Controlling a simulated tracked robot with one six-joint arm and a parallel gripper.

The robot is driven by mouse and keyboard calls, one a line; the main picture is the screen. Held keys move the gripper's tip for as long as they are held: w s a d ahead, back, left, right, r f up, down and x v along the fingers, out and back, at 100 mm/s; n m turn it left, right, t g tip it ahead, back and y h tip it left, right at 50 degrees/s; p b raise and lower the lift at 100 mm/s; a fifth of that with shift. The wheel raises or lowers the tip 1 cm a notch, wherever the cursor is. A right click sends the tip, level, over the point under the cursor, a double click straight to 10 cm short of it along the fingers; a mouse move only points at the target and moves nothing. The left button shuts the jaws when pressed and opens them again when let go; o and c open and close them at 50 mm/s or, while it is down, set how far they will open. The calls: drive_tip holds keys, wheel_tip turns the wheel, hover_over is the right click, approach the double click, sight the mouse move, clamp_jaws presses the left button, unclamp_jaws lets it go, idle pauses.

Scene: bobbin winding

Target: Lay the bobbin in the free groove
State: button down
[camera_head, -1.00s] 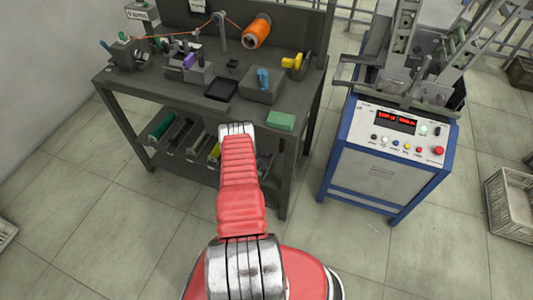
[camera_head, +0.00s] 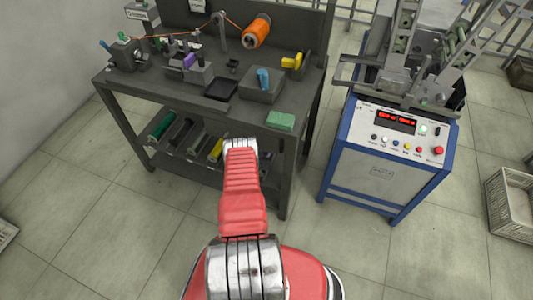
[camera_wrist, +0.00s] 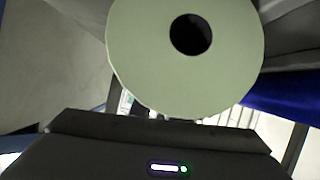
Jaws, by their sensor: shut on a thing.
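The bobbin (camera_wrist: 230,75) fills the top of the wrist view as a pale, greenish round end face with a dark centre hole. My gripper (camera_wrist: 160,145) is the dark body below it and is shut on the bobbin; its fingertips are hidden. In the head view my arm's end hides the gripper and bobbin, in front of the bench's lower shelf. On that shelf a grooved rack (camera_head: 186,139) holds a green bobbin (camera_head: 161,125) at the left and a yellow one (camera_head: 216,149) further right. Dark grooves between them look empty. My arm covers the rack's right part.
The dark bench top (camera_head: 180,92) above the shelf carries an orange spool (camera_head: 257,30), a black tray (camera_head: 220,89), a block with a blue part (camera_head: 263,80) and a green pad (camera_head: 281,121). A blue-framed machine (camera_head: 385,150) stands right. The floor in front is clear.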

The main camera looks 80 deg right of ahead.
idle(0.3)
drive_tip(key=c, duration=1.7)
unclamp_jaws()
drive_tip(key=shift+o, duration=0.2)
drive_tip(key=v, duration=1.1)
drive_tip(key=shift+a+r, duration=0.25)
drive_tip(key=shift+a, duration=0.2)
